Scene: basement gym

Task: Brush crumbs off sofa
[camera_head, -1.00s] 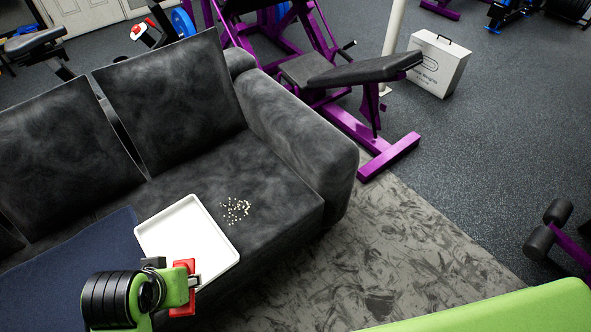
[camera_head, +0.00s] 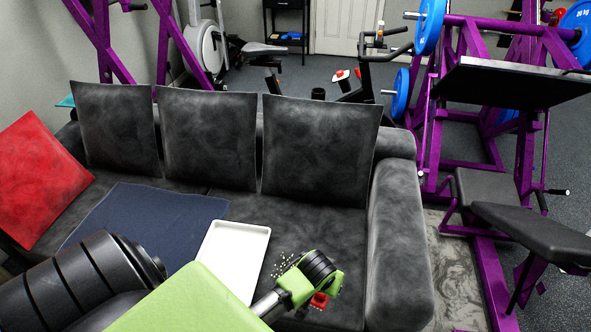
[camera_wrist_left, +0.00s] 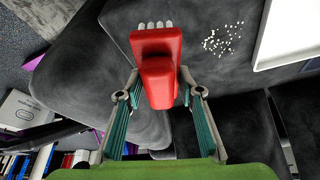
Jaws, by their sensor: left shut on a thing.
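The dark grey sofa (camera_head: 330,218) shows in the head view, with pale crumbs (camera_head: 281,266) on its right seat. The crumbs also show at the upper right of the left wrist view (camera_wrist_left: 222,40). A white tray (camera_head: 238,236) lies left of the crumbs on the seat; part of it shows in the wrist view (camera_wrist_left: 290,35). My left gripper (camera_head: 318,294) is just right of the crumbs. It is shut on a red brush (camera_wrist_left: 155,45) with pale bristles at its far end. I cannot tell whether the bristles touch the seat. My right gripper is not in view.
A dark blue cloth (camera_head: 145,215) lies on the seat left of the tray. A red cushion (camera_head: 38,180) leans at the sofa's left end. The right armrest (camera_head: 400,235) rises close to my left gripper. Purple gym equipment (camera_head: 435,165) stands beyond it.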

